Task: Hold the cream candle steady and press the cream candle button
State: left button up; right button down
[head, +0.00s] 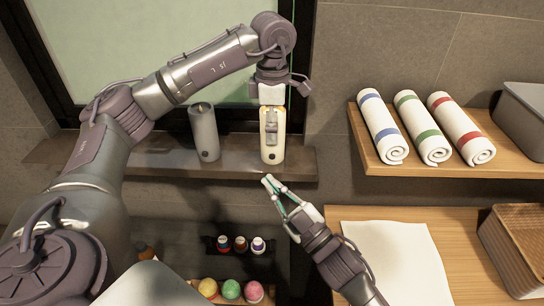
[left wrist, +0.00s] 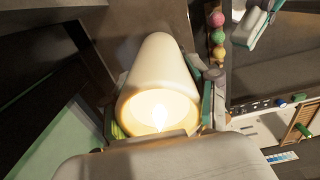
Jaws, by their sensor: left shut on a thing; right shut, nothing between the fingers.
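The cream candle (head: 273,150) stands upright on the dark shelf under the window, with a small dark round button (head: 272,156) low on its front. My left gripper (head: 272,124) comes down from above and is shut around the candle's upper part. In the left wrist view, the candle (left wrist: 163,68) sits between the fingers, its top glowing with a bright flame shape (left wrist: 160,115). My right gripper (head: 269,180) is shut and empty, its tips just below and in front of the candle, apparently apart from the button.
A grey candle (head: 204,132) stands left on the same shelf (head: 165,160). Rolled towels lie on a wooden shelf (head: 425,172) at right. Small bottles and coloured balls (head: 231,289) sit below. A white cloth (head: 395,255) lies on the wooden counter near a basket (head: 515,245).

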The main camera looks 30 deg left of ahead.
pick_arm(q)
jog(key=shift+f, duration=0.25)
jog(key=o, duration=1.4)
jog(key=shift+w+r, duration=0.1)
notch_tip(320, 180, up, 12)
